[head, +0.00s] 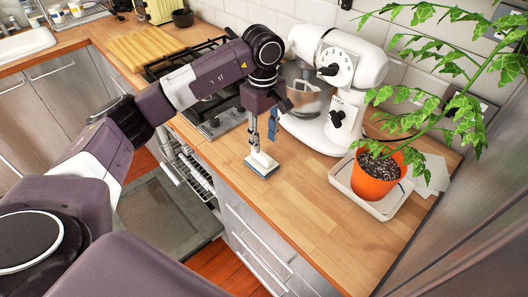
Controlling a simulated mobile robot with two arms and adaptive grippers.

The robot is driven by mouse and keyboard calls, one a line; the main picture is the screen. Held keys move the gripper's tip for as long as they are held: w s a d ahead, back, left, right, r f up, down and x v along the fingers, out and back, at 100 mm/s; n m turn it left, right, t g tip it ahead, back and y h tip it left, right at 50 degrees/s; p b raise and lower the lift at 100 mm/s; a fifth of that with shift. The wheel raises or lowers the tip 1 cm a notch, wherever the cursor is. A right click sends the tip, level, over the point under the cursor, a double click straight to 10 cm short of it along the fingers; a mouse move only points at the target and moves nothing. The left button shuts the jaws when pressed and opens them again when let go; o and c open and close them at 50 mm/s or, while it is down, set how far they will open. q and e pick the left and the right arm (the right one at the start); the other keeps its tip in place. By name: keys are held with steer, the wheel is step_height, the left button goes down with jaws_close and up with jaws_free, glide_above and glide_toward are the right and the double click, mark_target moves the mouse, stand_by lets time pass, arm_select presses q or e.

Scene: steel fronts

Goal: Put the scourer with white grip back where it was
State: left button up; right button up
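The scourer with white grip (262,164) is at the wooden counter, left of the white stand mixer. Its pale grip is on top and a blue-grey pad shows underneath. My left gripper (261,150) points down from above, with its fingertips at the white grip, and appears shut on it. I cannot tell whether the pad touches the counter or hangs just above it. My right gripper is not in view.
A white stand mixer (345,62) with a steel bowl stands right behind the scourer. An orange plant pot (376,176) sits in a white tray (383,206) to the right. A gas hob (213,120) is to the left. The counter in front is clear; an oven door hangs open below.

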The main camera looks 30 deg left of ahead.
mark_target(264, 152)
arm_select(q)
step_height(264, 152, up, 6)
steer(key=b, duration=0.1)
steer(key=shift+r, duration=0.15)
stand_by(0.5)
